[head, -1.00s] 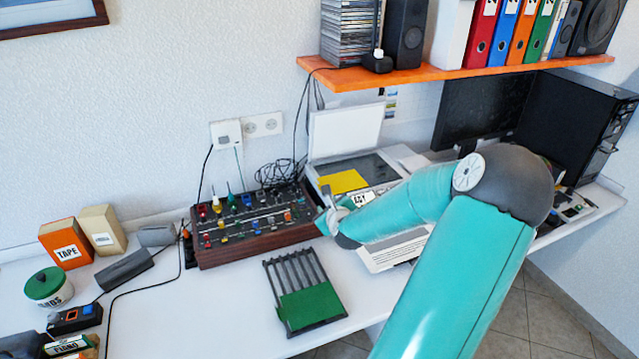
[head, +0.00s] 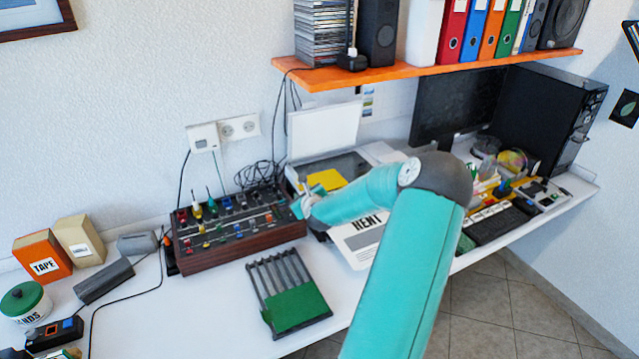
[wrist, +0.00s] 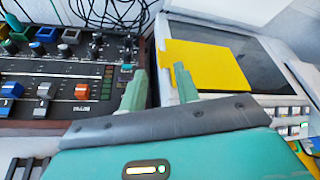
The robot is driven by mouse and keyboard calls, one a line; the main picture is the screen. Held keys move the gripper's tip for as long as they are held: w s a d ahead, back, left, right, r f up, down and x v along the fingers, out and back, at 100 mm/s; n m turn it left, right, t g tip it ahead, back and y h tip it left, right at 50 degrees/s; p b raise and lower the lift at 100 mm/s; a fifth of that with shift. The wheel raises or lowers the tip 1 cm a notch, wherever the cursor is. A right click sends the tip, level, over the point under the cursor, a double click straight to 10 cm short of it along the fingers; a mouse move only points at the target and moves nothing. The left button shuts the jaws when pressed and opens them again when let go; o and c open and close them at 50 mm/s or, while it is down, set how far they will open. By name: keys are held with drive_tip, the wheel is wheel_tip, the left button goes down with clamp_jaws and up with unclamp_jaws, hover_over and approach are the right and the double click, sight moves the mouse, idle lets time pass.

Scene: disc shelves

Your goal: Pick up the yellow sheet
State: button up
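The yellow sheet (head: 325,179) lies flat on the dark glass of the open scanner (head: 345,165). In the wrist view the yellow sheet (wrist: 207,64) lies toward the glass's left side, with its left edge reaching the light frame. My gripper (head: 304,200) is in front of the scanner, beside the mixer. In the wrist view my gripper (wrist: 160,82) has its two green fingers apart with nothing between them. The fingers point at the scanner's left front edge, short of and left of the sheet. The right finger is nearer to it.
The mixer (head: 235,225) with raised knobs stands just left of the scanner. The raised scanner lid (head: 322,130) stands behind the glass. An orange shelf (head: 420,72) overhangs the back. A printed page (head: 365,238) lies in front, and a black rack (head: 262,285) stands nearer.

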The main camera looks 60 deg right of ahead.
sight(299, 189)
drive_tip(key=shift+x, duration=1.9)
drive_tip(key=shift+c, duration=0.2)
clamp_jaws()
